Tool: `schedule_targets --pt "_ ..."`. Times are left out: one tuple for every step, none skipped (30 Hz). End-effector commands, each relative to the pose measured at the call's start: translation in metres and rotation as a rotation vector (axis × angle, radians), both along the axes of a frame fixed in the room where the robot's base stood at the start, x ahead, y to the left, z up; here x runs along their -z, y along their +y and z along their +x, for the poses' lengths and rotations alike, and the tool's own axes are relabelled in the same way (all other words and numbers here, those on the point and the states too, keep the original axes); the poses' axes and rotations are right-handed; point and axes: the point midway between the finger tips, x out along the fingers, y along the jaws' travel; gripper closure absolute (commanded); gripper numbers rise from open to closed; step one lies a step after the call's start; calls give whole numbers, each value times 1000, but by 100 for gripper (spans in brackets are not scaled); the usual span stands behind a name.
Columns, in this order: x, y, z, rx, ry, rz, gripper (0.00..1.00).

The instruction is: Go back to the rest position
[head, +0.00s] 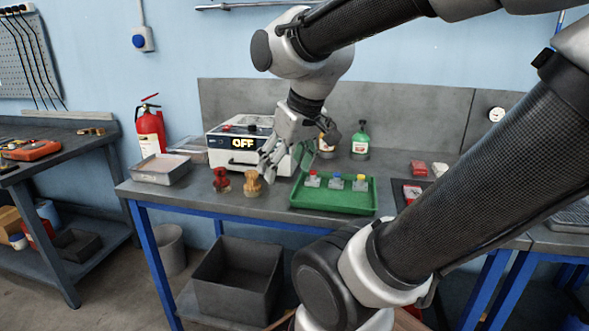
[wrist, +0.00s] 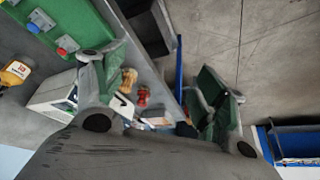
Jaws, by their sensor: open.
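My gripper (head: 285,166) hangs over the bench in the head view, in front of the white unit (head: 222,143) whose display reads OFF. Its fingers are spread and nothing is seen between them. The wrist view also shows the gripper (wrist: 160,98) with its green-padded fingers wide apart. A red piece (head: 221,180) and a gold piece (head: 253,184) stand on the bench near its front edge, below and left of the gripper. Both pieces also show in the wrist view, the red (wrist: 143,96) and the gold (wrist: 128,80). My forearm covers the bench's right part.
A green tray (head: 333,207) holds small grey blocks with red, blue and yellow tops. A green bottle (head: 360,142) stands behind it. A grey tray (head: 160,168) sits at the bench's left end. A dark bin (head: 237,280) is below. A fire extinguisher (head: 150,130) stands left.

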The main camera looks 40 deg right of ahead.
Motion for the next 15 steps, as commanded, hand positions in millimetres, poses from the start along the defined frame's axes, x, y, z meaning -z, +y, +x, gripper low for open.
schedule_targets --pt "-1 2 -15 -8 5 -1 28" --pt "-1 3 -22 -10 12 -2 28" --pt "-1 3 -29 -12 19 -3 28" --pt "-1 4 -34 -13 23 -3 28" --pt "0 4 -37 -14 26 -3 28" --pt "0 4 -39 -14 29 -3 28" --pt "0 4 -40 -15 31 -4 28" --pt "0 4 -40 -15 32 -4 28" --pt "0 4 -40 -14 32 -3 28" --pt "0 4 -40 -14 33 -3 28" --pt "0 4 -40 -14 32 -3 28" --pt "0 4 -40 -14 32 -3 28" --pt "0 4 -40 -14 32 -3 28" --pt "0 4 -40 -14 32 -3 28" --pt "0 4 -40 -14 32 -3 28"
